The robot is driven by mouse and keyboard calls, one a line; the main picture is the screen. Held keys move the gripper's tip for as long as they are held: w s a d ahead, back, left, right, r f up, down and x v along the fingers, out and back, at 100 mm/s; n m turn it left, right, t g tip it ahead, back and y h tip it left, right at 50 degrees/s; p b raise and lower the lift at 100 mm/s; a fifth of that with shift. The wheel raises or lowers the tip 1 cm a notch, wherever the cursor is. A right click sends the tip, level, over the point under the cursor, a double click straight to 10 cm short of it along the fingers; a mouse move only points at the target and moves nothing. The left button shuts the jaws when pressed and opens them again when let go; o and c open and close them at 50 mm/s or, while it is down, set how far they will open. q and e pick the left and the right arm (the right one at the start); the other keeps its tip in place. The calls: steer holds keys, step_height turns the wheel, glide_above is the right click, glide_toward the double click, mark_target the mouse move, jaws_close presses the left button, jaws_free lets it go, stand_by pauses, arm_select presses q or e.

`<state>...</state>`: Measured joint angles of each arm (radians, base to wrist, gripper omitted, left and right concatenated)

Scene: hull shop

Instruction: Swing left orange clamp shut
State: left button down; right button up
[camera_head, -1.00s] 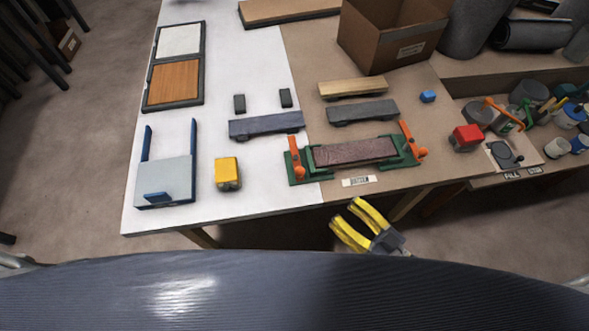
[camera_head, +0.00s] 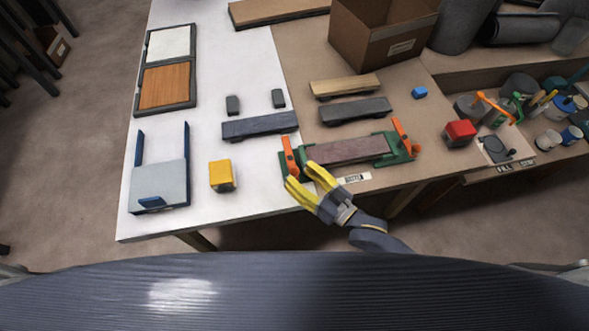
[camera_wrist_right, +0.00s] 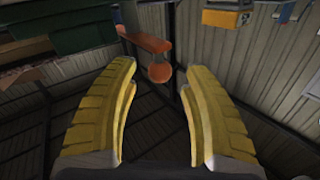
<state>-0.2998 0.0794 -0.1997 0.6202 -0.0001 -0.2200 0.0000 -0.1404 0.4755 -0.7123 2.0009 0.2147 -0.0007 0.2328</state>
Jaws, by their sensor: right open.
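The left orange clamp (camera_head: 288,155) is on the left end of a green fixture (camera_head: 282,172) at the table's front edge. Its arm points away from the board, toward the back of the table. A brown-purple board (camera_head: 350,150) lies in the fixture. My right gripper (camera_head: 299,174) is open at the clamp's near end, one yellow finger on each side. In the right wrist view the orange clamp (camera_wrist_right: 145,43) and its round knob (camera_wrist_right: 159,73) show between and beyond the open fingers, with no grip on them. My left gripper is not in view.
A second orange clamp (camera_head: 402,135) stands on the fixture's right end. A yellow block (camera_head: 221,175) and a blue-and-grey stand (camera_head: 160,182) are to the left. Grey and tan boards (camera_head: 355,110) lie behind. A red block (camera_head: 460,132) is at the right.

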steer(key=shift+x, duration=1.2)
jaws_close()
steer(key=shift+a, duration=0.1)
